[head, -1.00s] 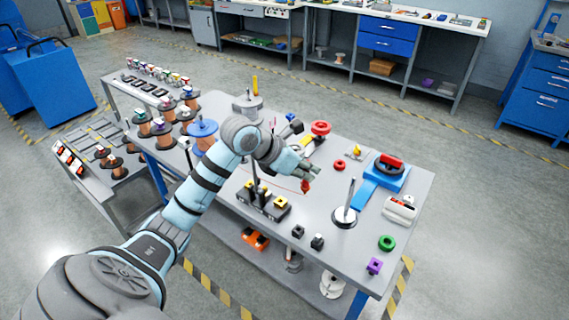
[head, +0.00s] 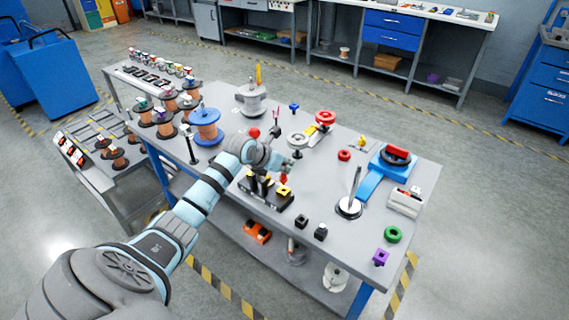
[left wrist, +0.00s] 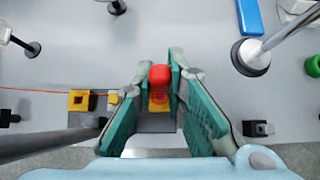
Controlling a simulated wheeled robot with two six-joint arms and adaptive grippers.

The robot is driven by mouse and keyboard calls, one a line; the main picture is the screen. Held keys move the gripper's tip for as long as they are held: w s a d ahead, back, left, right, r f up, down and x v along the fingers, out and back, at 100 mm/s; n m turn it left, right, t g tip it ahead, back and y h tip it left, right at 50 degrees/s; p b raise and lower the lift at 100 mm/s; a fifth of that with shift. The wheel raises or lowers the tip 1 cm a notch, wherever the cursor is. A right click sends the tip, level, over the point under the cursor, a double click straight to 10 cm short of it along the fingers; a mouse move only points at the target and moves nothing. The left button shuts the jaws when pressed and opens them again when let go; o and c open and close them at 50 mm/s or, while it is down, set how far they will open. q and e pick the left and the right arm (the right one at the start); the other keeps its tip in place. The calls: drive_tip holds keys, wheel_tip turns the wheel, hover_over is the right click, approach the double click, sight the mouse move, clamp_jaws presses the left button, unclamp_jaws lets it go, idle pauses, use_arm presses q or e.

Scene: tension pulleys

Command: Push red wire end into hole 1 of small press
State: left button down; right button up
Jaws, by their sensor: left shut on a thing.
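My left gripper (head: 290,166) is shut on a red piece (left wrist: 159,77), which looks like the red wire end. The red piece also shows below the fingers in the head view (head: 284,179). In the left wrist view my left gripper (left wrist: 160,85) has a finger on each side of it. A thin red wire (left wrist: 45,91) runs in from the left edge. A low black block with yellow squares (head: 266,190), possibly the small press, stands just under the gripper. One yellow square (left wrist: 82,100) shows plainly, and another lies behind the red piece. Hole 1 cannot be made out. My right gripper is not in view.
A metal rod on a round base (head: 350,207) and a blue tool with a red top (head: 388,170) stand to the right. Small black blocks (head: 301,221) lie near the front edge. Spools (head: 206,128) stand to the left. The bench between the gripper and the rod is clear.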

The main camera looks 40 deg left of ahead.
sight(283, 183)
use_arm(q)
drive_tip(key=shift+r, duration=0.1)
idle(0.3)
drive_tip(key=shift+s+f+b, duration=0.1)
drive_tip(key=shift+f+b, duration=0.35)
drive_tip(key=shift+f, duration=0.4)
drive_tip(key=shift+r, duration=0.1)
drive_tip(key=shift+f+b, duration=0.7)
drive_tip(key=shift+f, duration=0.35)
idle(0.6)
idle(0.4)
drive_tip(key=c, duration=1.5)
unclamp_jaws()
drive_tip(key=shift+c, duration=0.2)
